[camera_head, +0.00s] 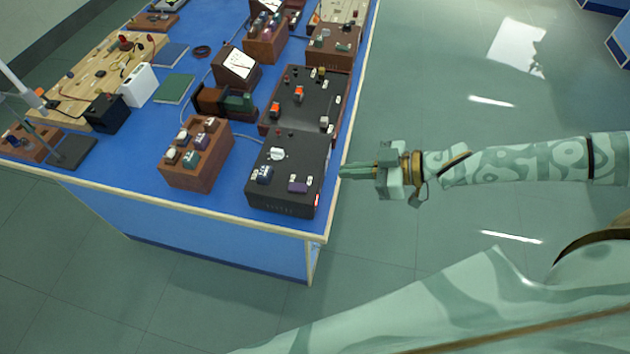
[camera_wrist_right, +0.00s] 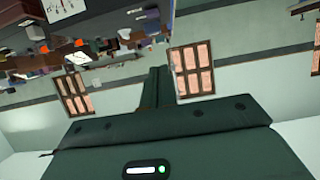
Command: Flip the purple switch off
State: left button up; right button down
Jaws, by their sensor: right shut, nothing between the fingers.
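A purple switch (camera_head: 297,187) sits on the top face of a black box (camera_head: 283,209), near its front right corner. The box stands at the near right corner of the blue bench (camera_head: 225,211). A red light shows on the box's right edge, close to the switch. My right gripper (camera_head: 345,171) is shut and empty, just right of the box and apart from the switch, its fingers pointing left toward the box. In the right wrist view its closed fingers (camera_wrist_right: 157,84) point up the picture, and the switch cannot be made out. My left gripper is not in view.
A white knob (camera_head: 277,153) and a blue-grey switch (camera_head: 264,175) share the box top. A wooden box (camera_head: 196,181) with several small items stands left of it. A larger dark panel (camera_head: 308,96) lies behind.

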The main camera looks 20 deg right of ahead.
jog(key=b, duration=0.2)
send_over(312, 192)
jog(key=f, duration=0.4)
jog(key=shift+w+a, duration=0.2)
jog(key=shift+a, duration=0.1)
notch_tip(312, 192, down, 3)
jog(key=shift+s+d+r, duration=0.1)
jog(key=shift+d+r, duration=0.05)
jog(key=shift+r, duration=0.05)
jog(key=shift+d+f+b, duration=0.1)
jog(key=shift+f+b, duration=0.25)
jog(key=shift+f, duration=0.25)
jog(key=shift+s, duration=0.1)
